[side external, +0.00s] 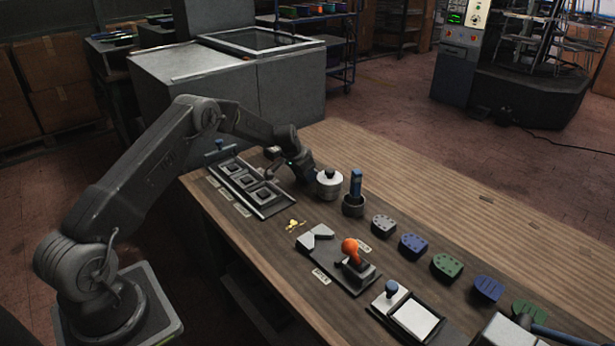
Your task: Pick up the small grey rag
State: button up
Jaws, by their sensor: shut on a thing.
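My gripper (270,171) is low over the right end of the tray with square compartments (250,184), at the back left of the bench. It is shut on a small grey thing. That thing is too small and dark here to tell its shape or whether it is the rag. I cannot make out a grey rag anywhere else on the bench. I cannot tell whether the held thing touches the tray or the bench.
A round pale pot with a dark knob (329,185) stands just right of my gripper, and a blue-handled tool in a dark cup (354,194) beyond it. An orange-knobbed press (352,257) and several coloured blocks (413,245) lie further right. The back of the bench is clear.

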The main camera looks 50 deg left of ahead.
jog(key=shift+c, duration=0.7)
jog(key=shift+r, duration=0.5)
jog(key=r, duration=0.2)
jog(key=s+a+r, duration=0.1)
jog(key=r, duration=0.1)
jog(key=s+a+r, duration=0.6)
jog(key=s, duration=0.1)
jog(key=shift+s+a, duration=0.35)
jog(key=shift+s, duration=0.05)
